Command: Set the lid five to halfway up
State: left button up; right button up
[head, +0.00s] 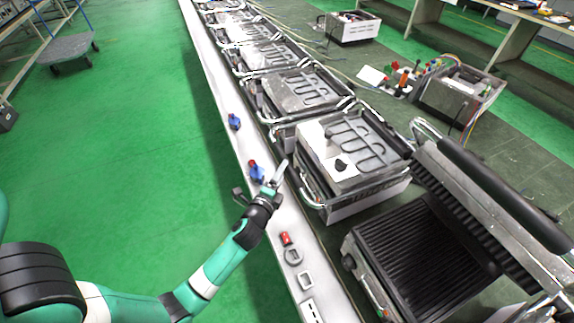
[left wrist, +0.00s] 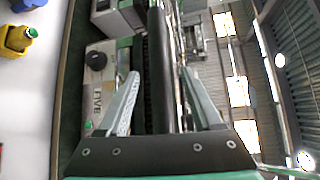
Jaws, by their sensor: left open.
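The grill at the front right (head: 425,255) has a black ridged lower plate, and its ridged lid (head: 480,205) stands raised and tilted, with a thick black bar along its edge. Which unit counts as five is not marked in the head view. My left gripper (head: 270,184) is open and empty above the white bench strip, left of the unit with a black knob (head: 341,165). In the left wrist view my left gripper's fingers (left wrist: 158,76) spread on either side of a long black bar (left wrist: 157,60) ahead; its distance is unclear. My right gripper is out of view.
Several grill units with exposed heating elements (head: 305,92) run back along the line, with metal handles projecting. Small blue (head: 235,121) and red (head: 285,239) parts lie on the white strip (head: 222,82). Green floor (head: 120,150) to the left is open.

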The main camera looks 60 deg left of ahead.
pick_arm(q)
jog(key=b+x, duration=0.1)
jog(key=x, duration=0.4)
jog(key=shift+w+a, duration=0.1)
jog(key=shift+a, duration=0.05)
grip_shut()
dwell(1.2)
